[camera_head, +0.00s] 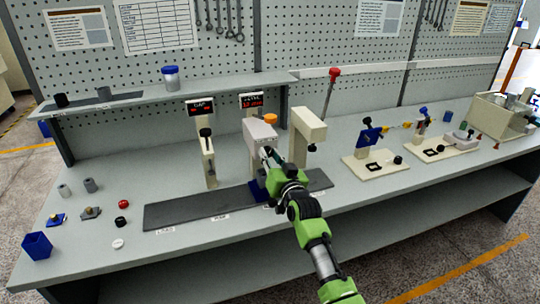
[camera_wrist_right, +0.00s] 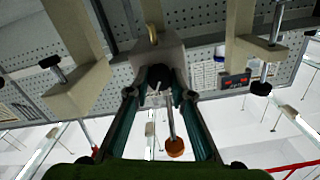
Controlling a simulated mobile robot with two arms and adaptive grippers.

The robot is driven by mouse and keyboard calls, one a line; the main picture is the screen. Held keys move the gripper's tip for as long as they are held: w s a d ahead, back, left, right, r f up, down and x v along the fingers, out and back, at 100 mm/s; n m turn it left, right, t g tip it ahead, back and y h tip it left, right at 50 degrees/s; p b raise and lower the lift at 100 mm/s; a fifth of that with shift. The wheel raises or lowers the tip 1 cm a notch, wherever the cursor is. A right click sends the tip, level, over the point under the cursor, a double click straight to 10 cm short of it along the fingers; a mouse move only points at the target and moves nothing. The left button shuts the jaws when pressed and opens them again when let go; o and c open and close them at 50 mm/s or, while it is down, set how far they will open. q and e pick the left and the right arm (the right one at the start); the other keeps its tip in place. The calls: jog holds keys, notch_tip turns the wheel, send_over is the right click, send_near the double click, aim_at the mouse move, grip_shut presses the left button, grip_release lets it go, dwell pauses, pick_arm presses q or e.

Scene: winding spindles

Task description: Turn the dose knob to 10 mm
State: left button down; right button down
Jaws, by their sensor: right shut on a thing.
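The dispenser is a pale grey box (camera_head: 262,134) on the bench, with an orange cap (camera_head: 271,118) at its top. A small display (camera_head: 251,100) with red characters stands behind it; I cannot read it surely. My right gripper (camera_head: 267,155) reaches the front of the box. In the right wrist view the right gripper (camera_wrist_right: 158,82) is shut on a black knob (camera_wrist_right: 157,73) on the box face (camera_wrist_right: 158,52). The fingers hide the knob's sides, and its pointer or marks cannot be made out. My left gripper is in neither view.
A beige press (camera_head: 207,160) stands left of the box and a beige arm with a red-topped lever (camera_head: 306,128) stands right, both close. A dark mat (camera_head: 190,212) lies in front. Small parts and a blue bin (camera_head: 37,246) lie at left.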

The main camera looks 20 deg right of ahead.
dwell(0.4)
jog(key=c, duration=1.8)
grip_release()
jog(key=s, duration=1.2)
jog(key=shift+d, duration=0.2)
